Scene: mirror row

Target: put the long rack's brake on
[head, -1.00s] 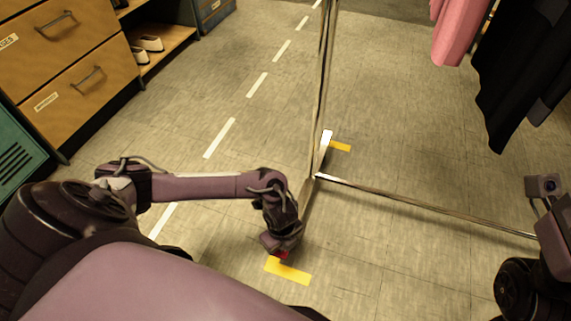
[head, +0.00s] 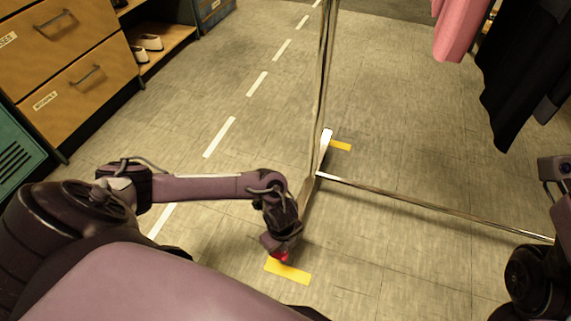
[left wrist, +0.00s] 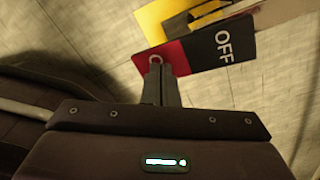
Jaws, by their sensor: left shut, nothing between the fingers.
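The rack's metal upright (head: 325,85) stands on a foot (head: 324,150), with a low rail (head: 430,204) running right. At the foot's near end is a brake pedal, its red part (head: 279,257) just showing beneath my left gripper (head: 281,250). In the left wrist view the pedal has a red half (left wrist: 177,58), its lettering partly covered, and a black half (left wrist: 222,45) marked OFF. My left gripper (left wrist: 162,72) is shut and empty, its fingertips over the red half; I cannot tell whether they press it. My right arm shows at the right edge, its fingers out of view.
Yellow floor marks lie by the near end (head: 288,270) and far end (head: 340,146) of the foot. Pink (head: 457,28) and black (head: 515,75) garments hang at upper right. Wooden drawers (head: 75,75) and a shelf with shoes (head: 148,42) stand left. Floor between is clear.

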